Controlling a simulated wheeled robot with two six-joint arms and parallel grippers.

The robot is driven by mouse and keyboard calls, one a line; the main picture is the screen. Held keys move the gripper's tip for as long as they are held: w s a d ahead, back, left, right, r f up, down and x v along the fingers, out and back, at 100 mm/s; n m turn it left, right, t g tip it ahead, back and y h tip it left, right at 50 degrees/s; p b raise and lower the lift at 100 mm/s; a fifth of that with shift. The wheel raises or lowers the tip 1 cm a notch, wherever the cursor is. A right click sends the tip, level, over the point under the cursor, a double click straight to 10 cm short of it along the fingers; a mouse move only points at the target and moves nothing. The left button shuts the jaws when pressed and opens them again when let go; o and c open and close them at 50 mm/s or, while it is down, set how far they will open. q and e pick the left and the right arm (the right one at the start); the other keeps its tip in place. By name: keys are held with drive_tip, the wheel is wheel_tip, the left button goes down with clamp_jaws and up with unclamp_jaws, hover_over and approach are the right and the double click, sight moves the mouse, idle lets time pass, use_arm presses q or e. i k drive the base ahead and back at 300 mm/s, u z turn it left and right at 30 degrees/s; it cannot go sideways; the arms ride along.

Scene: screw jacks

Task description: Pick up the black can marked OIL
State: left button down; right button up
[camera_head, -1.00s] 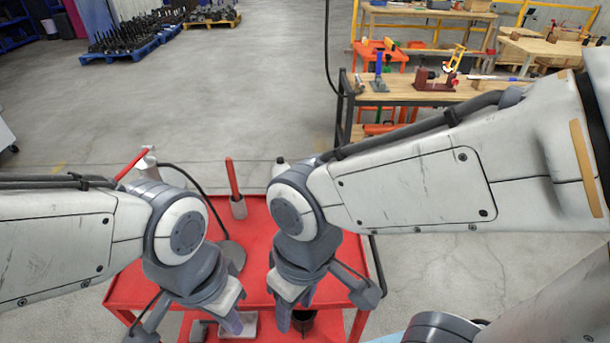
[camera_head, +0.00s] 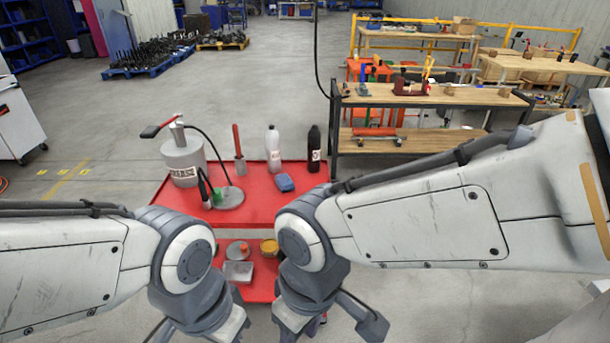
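A tall black bottle-shaped container (camera_head: 314,145) stands upright at the back right of the red cart's top (camera_head: 258,208). It has a small pale label whose lettering is too small to read. A smaller dark container (camera_head: 204,188) with a pale label stands at the left of the cart top, beside the grey canister. I cannot tell from the labels which one is marked OIL. My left gripper (camera_head: 222,330) and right gripper (camera_head: 292,328) hang low at the bottom edge, in front of the cart and apart from both containers. Their fingertips are mostly cut off.
A grey canister (camera_head: 182,160), white bottle (camera_head: 272,148), blue block (camera_head: 285,182), red-handled tool (camera_head: 238,152) and round grey plate (camera_head: 228,198) share the cart top. The lower shelf holds a yellow-orange bowl (camera_head: 270,247) and metal box (camera_head: 238,271). A wooden workbench (camera_head: 440,96) stands behind.

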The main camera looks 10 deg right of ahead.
sight(314, 136)
drive_tip(key=k, duration=0.3)
drive_tip(key=z, duration=1.7)
drive_tip(key=i, duration=2.2)
drive_tip(key=u, duration=2.35)
